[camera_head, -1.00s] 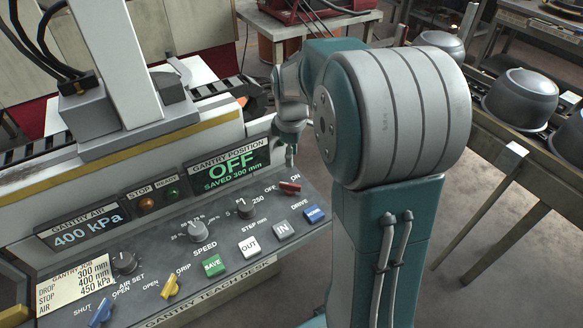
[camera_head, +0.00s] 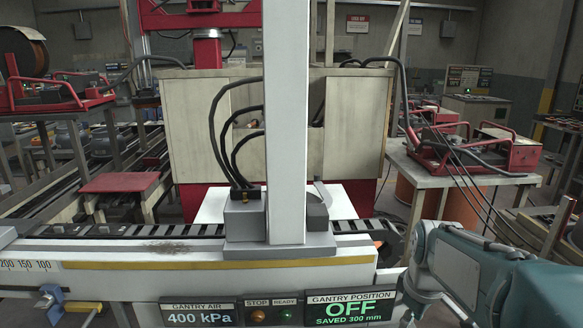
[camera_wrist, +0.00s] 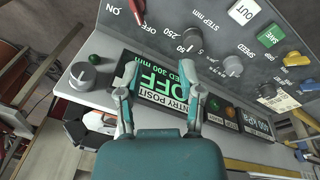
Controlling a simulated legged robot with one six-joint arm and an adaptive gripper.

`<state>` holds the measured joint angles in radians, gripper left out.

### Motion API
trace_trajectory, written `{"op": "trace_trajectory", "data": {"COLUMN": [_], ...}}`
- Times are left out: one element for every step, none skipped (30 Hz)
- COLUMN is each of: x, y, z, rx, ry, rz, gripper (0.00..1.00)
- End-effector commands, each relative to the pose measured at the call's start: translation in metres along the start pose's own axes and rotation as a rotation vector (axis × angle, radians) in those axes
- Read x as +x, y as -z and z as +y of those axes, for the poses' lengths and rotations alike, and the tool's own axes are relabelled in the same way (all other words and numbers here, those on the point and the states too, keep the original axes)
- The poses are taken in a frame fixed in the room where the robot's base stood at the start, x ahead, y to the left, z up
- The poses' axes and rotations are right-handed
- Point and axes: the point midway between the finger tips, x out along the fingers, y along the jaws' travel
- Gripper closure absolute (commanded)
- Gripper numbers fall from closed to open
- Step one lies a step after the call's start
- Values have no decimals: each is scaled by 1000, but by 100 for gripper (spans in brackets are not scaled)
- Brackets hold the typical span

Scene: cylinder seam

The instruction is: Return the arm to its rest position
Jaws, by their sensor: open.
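My arm (camera_head: 480,268), teal and grey, reaches in from the right edge at the lower right of the head view. In the wrist view my gripper (camera_wrist: 161,72) is open and empty, its two fingers spread in front of the gantry position display (camera_wrist: 160,82). I cannot tell whether the fingers touch the panel. The same display (camera_head: 350,306) reads OFF and SAVED 300 mm in the head view.
The gantry teach desk (camera_wrist: 215,32) carries a red switch (camera_wrist: 137,8), a green save button (camera_wrist: 268,40) and several knobs. A white gantry column (camera_head: 285,130) stands upright mid-view. A table (camera_head: 455,176) with red equipment is at right.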

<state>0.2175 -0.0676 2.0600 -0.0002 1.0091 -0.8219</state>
Motion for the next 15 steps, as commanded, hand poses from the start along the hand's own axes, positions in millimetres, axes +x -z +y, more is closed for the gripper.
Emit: {"op": "trace_trajectory", "data": {"x": [-11,-16,-22,-27,-31,-36,-39,-42,-46,-48,-50,-52,-54,-54,-55], "y": [-3,-5,-8,-11,-13,-17,-20,-23,-28,-31,-35,-39,-43,-47,-51], "z": [-14,-22,-32,-39,-46,-56,-63,-70,-79,-86,-93,-102,-108,-114,-121], "rx": [40,68,105,134,162,199,228,256,294,322,350,388,416,442,476], "ry": [-22,-31,-43,-51,-59,-68,-73,-79,-84,-87,-90,-93,-94,-94,-93], "rz": [26,39,58,72,87,108,124,140,163,179,197,221,239,255,276], "gripper": [51,51,51,51,51,51,51,51,51,51,51,51,51,51,51]}}
